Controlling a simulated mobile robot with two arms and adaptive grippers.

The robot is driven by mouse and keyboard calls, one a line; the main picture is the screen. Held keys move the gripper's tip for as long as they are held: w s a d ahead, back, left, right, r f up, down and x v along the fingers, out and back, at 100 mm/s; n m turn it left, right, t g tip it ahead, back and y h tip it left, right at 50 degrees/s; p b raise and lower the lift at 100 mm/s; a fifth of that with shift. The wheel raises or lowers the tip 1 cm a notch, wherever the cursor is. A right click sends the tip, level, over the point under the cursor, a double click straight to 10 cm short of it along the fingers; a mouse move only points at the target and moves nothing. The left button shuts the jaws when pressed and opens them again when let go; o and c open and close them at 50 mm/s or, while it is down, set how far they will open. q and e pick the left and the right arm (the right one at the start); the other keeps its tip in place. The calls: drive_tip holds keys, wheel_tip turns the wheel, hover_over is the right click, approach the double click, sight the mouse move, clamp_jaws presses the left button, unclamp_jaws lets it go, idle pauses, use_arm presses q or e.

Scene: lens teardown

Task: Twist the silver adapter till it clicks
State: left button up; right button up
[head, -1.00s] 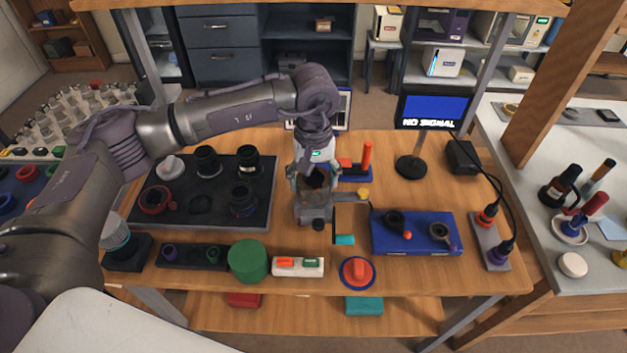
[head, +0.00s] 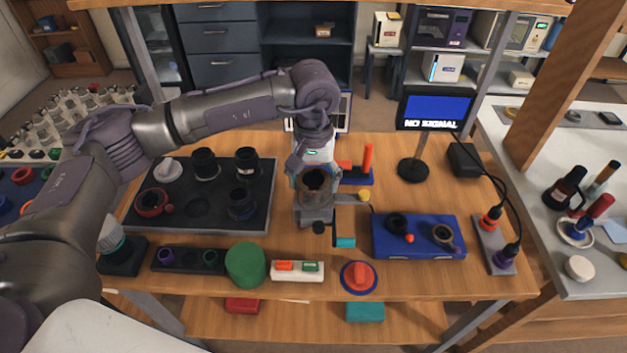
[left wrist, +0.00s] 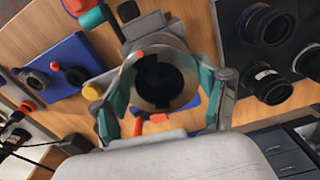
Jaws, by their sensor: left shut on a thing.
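The silver adapter (left wrist: 165,84) is a metallic ring around a dark round opening, with a small orange mark on its rim. In the head view the ring (head: 316,182) sits upright over a grey clamp-like stand (head: 315,215) in the middle of the workbench. My left gripper (left wrist: 163,92) is shut on the ring, its green-padded fingers on opposite sides; in the head view the gripper (head: 316,184) reaches down from behind. What lies under the ring is partly hidden. My right gripper is in neither view.
A dark tray (head: 225,222) with several lens parts lies left of the stand. A blue block (head: 418,250) with dark rings lies right. A green cylinder (head: 246,265) and a red-and-blue knob (head: 359,278) stand in front. A monitor (head: 434,107) reads "NO SIGNAL".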

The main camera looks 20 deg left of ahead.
sight(314, 183)
use_arm(q)
drive_tip(key=shift+m+b, duration=0.5)
drive_tip(key=shift+m, duration=0.1)
drive_tip(key=c, duration=0.5)
drive_tip(key=o, duration=1.7)
wheel_tip(314, 183, up, 12)
